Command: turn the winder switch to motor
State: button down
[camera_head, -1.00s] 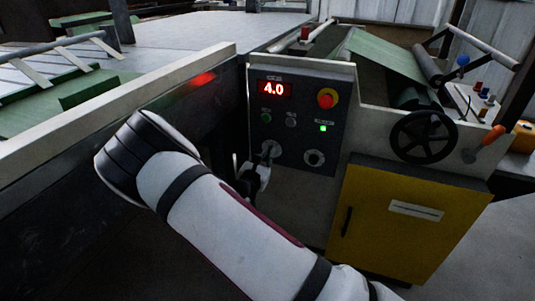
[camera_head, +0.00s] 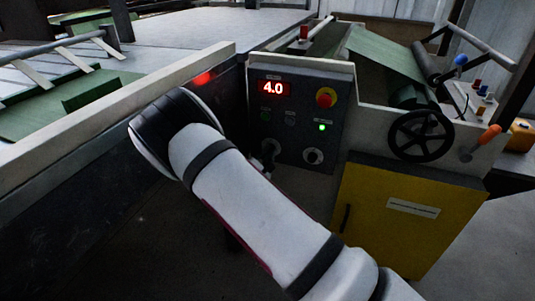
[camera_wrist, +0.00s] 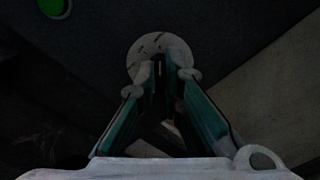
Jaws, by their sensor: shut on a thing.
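A dark control panel (camera_head: 293,140) on the machine carries two rotary switches with round pale plates, the left one (camera_head: 270,148) and the right one (camera_head: 313,156). Their labels are too small to read. In the head view my arm hides most of my gripper, which is at the left switch. In the wrist view my gripper (camera_wrist: 170,67) is shut on that switch's knob, in front of its marked pale plate (camera_wrist: 150,45). The fingers cover most of the knob, so I cannot tell its setting.
A black handwheel (camera_head: 421,136) and yellow cabinet (camera_head: 405,215) stand to the right. A long pale rail (camera_head: 110,112) runs left.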

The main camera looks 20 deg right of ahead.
dwell(0.4)
jog(key=c, duration=1.7)
grip_release()
jog(key=v, duration=1.2)
